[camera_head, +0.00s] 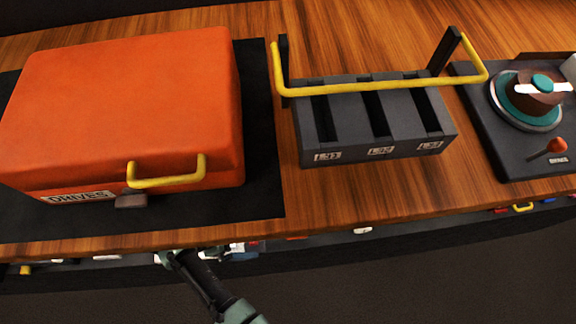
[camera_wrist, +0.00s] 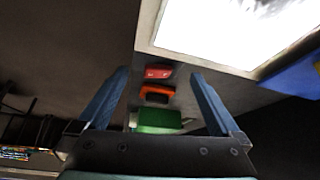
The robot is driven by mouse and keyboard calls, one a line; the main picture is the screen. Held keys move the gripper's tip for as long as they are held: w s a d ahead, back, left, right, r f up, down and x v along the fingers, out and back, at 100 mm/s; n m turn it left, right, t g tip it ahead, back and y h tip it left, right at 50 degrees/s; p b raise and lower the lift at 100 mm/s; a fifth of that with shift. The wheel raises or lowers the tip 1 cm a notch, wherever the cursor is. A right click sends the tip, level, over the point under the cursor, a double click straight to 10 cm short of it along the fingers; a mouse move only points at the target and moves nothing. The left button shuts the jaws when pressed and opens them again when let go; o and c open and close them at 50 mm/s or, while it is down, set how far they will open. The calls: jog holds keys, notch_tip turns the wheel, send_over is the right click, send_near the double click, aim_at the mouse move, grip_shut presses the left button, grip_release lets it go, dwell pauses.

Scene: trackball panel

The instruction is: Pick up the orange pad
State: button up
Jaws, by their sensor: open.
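In the wrist view, the orange pad (camera_wrist: 156,92) is a small orange block with a dark lower part. It lies between a red pad (camera_wrist: 158,72) and a green pad (camera_wrist: 160,120) in a row on a grey surface. My gripper (camera_wrist: 160,76) is open, its two blue fingers apart on either side of the row. Nothing is clearly held, and I cannot tell how far the fingers are from the orange pad. In the head view, my arm reaches up to the table's front edge, and I cannot make out the fingers there.
A large orange box (camera_head: 125,100) labelled "DRIVES" stands at left on a black mat (camera_head: 262,150). A grey slotted rack (camera_head: 375,150) with a yellow bar (camera_head: 375,86) is central. A dial console (camera_head: 500,150) is at right. The wrist view shows a bright white panel (camera_wrist: 225,30) and a blue block (camera_wrist: 292,76).

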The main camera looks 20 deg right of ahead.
jog(key=d, duration=0.5)
jog(key=s+d+p, duration=0.1)
jog(key=d, duration=0.2)
jog(key=shift+d, duration=0.3)
jog(key=shift+s+d, duration=0.15)
jog(key=shift+d, duration=1.1)
jog(key=shift+x, duration=1.15)
jog(key=shift+d+f+b, duration=0.25)
jog(key=shift+f+b, duration=0.05)
jog(key=c, duration=1.1)
jog(key=shift+c, duration=0.2)
jog(key=shift+r, duration=0.2)
